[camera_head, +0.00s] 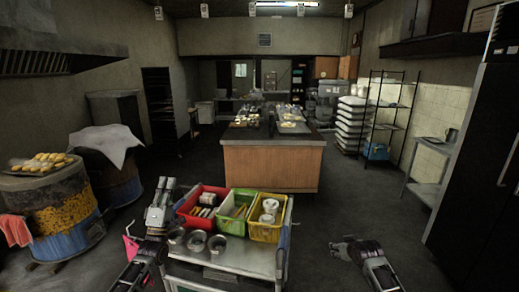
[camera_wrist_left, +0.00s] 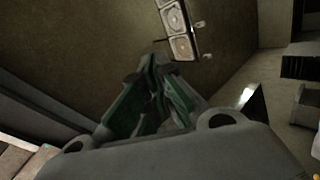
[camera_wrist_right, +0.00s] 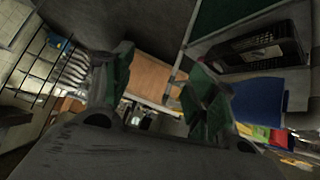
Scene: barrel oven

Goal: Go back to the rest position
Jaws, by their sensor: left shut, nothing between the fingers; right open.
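My left gripper (camera_head: 165,184) is raised at the left side of the cart, its fingers pointing up. In the left wrist view its green-padded fingers (camera_wrist_left: 158,72) come together with nothing between them. My right gripper (camera_head: 342,242) is to the right of the cart, over the dark floor, apart from the cart. In the right wrist view its two fingers (camera_wrist_right: 160,65) stand wide apart and hold nothing.
A metal cart (camera_head: 232,258) stands in front of me with a red crate (camera_head: 187,204), a green crate (camera_head: 225,224), a yellow crate (camera_head: 264,233) and several metal pots. A barrel (camera_head: 62,205) with a tray stands left. A wooden counter (camera_head: 270,168) stands ahead. Floor at right is free.

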